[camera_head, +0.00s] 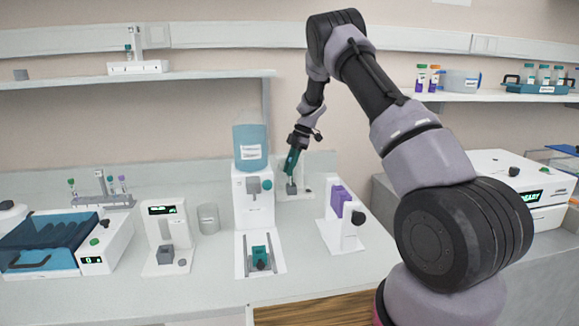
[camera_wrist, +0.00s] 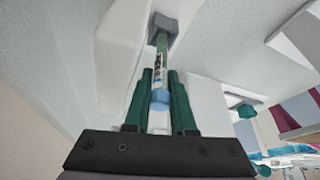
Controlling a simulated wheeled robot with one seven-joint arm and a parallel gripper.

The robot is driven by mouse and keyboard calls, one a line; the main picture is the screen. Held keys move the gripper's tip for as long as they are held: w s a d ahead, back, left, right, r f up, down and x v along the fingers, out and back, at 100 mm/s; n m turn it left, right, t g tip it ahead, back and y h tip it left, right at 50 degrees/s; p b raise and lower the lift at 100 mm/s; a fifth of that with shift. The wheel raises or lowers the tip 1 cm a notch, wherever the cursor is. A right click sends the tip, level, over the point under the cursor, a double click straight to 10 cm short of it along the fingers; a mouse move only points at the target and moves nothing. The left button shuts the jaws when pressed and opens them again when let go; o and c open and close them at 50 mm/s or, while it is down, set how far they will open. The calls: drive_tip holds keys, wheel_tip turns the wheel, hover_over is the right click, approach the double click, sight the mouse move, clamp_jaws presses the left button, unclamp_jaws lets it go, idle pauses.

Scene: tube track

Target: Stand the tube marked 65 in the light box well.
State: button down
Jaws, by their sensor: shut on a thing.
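In the wrist view, my gripper (camera_wrist: 160,78) has its two green fingers shut on a slim tube (camera_wrist: 162,60) with a blue cap (camera_wrist: 160,97). The tube has a label with dark marks, too small to read. Its far end meets a grey block (camera_wrist: 165,22) on a white device; I cannot tell whether it is inside the block's well or just over it. In the head view, my gripper (camera_head: 291,163) points down just above this grey block (camera_head: 291,188) at the back of the bench. The tube is hard to make out there.
A white dispenser with a blue tank (camera_head: 250,148) stands close left of my gripper. A white device with a purple block (camera_head: 340,200) stands close right. A scale-like device (camera_head: 165,240) and a blue-lidded machine (camera_head: 45,240) are farther left. Shelf racks hold other tubes (camera_head: 421,77).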

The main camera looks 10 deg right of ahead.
drive_tip(key=shift+f, duration=0.35)
idle(0.3)
drive_tip(key=shift+f, duration=0.35)
drive_tip(key=c, duration=0.7)
unclamp_jaws()
drive_tip(key=shift+w+r, duration=0.1)
drive_tip(key=shift+r, duration=0.1)
drive_tip(key=v, duration=1)
drive_tip(key=shift+d+r, duration=0.2)
drive_tip(key=shift+d, duration=0.05)
